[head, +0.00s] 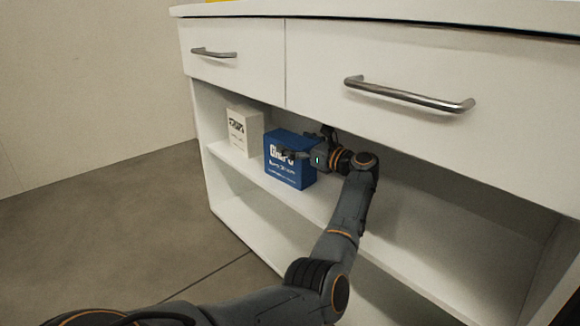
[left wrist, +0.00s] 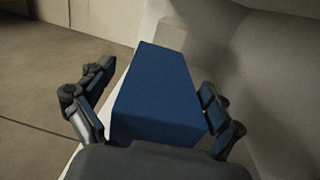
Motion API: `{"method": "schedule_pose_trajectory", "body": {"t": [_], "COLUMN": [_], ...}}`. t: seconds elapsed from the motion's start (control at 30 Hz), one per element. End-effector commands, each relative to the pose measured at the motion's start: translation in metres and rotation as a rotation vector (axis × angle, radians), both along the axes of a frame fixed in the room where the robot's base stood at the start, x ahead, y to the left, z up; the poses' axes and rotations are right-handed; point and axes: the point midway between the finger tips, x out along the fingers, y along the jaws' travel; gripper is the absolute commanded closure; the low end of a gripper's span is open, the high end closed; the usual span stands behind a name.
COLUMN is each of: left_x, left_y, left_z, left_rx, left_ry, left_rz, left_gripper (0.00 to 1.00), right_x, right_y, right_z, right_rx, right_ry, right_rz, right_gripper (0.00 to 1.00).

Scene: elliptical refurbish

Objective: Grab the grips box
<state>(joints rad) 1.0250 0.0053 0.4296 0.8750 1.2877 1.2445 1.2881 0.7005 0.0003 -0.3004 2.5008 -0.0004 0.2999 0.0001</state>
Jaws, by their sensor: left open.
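The grips box, a blue box (head: 285,174) with white lettering, stands on the open middle shelf under the drawers. The gripper partly covers its lettering. My left gripper (head: 296,152) reaches in from the right at the box's upper part, with one finger in front of its lettered face. In the left wrist view the blue box (left wrist: 160,90) lies between the two spread fingers of the left gripper (left wrist: 156,80). The gripper is open. Some gap shows at the left finger; the right finger is close to the box, and I cannot tell whether it touches. My right gripper is not in view.
A white box (head: 244,130) with dark lettering stands left of the blue box on the same shelf (head: 336,215). Drawer fronts with metal handles (head: 408,95) hang just above my arm. The shelf to the right is empty.

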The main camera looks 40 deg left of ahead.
Motion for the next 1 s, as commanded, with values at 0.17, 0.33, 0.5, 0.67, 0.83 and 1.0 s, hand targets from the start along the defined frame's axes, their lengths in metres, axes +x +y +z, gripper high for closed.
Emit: {"method": "schedule_pose_trajectory", "body": {"t": [0.17, 0.33, 0.5, 0.67, 0.83, 1.0], "left_x": [0.0003, 0.0003, 0.0003, 0.0002, 0.0002, 0.0002], "left_y": [0.0043, 0.0040, 0.0039, 0.0039, 0.0040, 0.0040], "left_z": [0.0005, 0.0006, 0.0005, 0.0003, 0.0014, 0.0013], "left_rx": [-0.001, -0.001, -0.001, -0.001, 0.001, 0.001], "left_ry": [0.001, 0.001, 0.001, 0.001, 0.000, 0.000], "left_rz": [-0.001, -0.001, -0.001, -0.001, -0.001, -0.001], "left_gripper": [0.08, 0.20, 0.54, 0.87, 0.92, 0.92], "right_x": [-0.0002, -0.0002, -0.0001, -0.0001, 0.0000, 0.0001], "right_y": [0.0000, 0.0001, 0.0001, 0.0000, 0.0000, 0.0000], "right_z": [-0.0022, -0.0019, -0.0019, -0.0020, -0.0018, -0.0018], "right_rx": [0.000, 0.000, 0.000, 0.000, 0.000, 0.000], "right_ry": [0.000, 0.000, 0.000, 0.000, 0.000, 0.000], "right_rz": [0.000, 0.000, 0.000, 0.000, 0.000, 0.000], "right_gripper": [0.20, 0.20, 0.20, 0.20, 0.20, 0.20]}}
